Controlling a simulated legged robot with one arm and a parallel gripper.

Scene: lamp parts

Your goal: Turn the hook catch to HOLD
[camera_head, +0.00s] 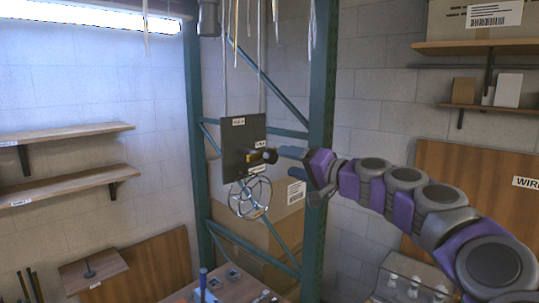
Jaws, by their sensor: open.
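A dark panel (236,140) hangs in the teal frame, with small white labels at its top and right side that are too small to read surely. The hook catch (254,157) appears on the panel's right part as a small yellowish piece with a dark round end pointing right. My gripper (287,162) comes in from the right with its dark fingers apart, close to the catch in the picture. I cannot tell whether a finger touches the catch. My purple and grey arm reaches across the right side.
A wire lampshade frame (250,198) hangs below the panel. Teal posts (321,110) stand on both sides, with a large cardboard box (284,212) behind. A workbench (238,289) with small parts lies below. Shelves (70,133) line the left wall. Cords hang above the panel.

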